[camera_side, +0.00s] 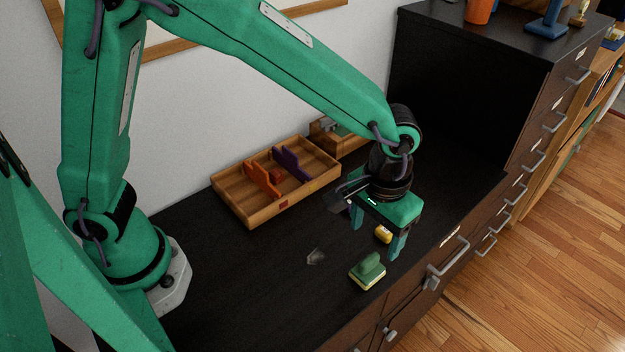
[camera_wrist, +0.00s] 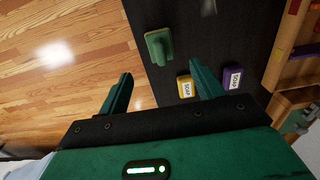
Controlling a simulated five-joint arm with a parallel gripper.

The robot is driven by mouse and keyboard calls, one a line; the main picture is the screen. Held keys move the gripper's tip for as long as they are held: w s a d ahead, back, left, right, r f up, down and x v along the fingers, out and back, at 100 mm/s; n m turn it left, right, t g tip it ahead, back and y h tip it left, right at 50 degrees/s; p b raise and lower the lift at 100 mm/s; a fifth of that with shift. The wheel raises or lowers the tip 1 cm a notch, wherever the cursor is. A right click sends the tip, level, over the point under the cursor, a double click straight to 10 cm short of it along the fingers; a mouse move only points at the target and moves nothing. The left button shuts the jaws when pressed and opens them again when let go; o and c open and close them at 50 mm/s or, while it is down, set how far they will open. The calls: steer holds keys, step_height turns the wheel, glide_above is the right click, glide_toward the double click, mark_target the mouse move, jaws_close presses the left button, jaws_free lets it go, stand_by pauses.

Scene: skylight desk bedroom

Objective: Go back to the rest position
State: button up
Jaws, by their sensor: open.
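My gripper (camera_side: 373,238) is open and empty above the dark desk top, fingers pointing down. Its two green fingers also show spread apart in the wrist view (camera_wrist: 163,72). A yellow soap block (camera_side: 383,234) lies on the desk close to the fingers; its label reads SOAP in the wrist view (camera_wrist: 185,87). A purple soap block (camera_wrist: 232,78) lies beside it and is mostly hidden by my gripper in the side view. A green-handled block with a pale base (camera_side: 368,268) stands near the front edge, also seen in the wrist view (camera_wrist: 159,46).
A wooden tray (camera_side: 228,205) with orange and purple pieces stands by the wall, with a smaller wooden box (camera_side: 352,146) beyond it. A small greyish item (camera_side: 315,257) lies mid-desk. A tall black drawer cabinet (camera_side: 450,85) rises behind. Left desk is clear.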

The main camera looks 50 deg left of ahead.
mark_target(370, 259)
step_height(370, 259, down, 11)
steer(key=shift+r, duration=0.2)
step_height(370, 259, up, 4)
steer(key=shift+r, duration=0.15)
steer(key=s+d+r, duration=0.2)
steer(key=s+r, duration=0.2)
steer(key=s, duration=0.3)
steer(key=shift+d+r, duration=0.25)
steer(key=shift+d, duration=0.15)
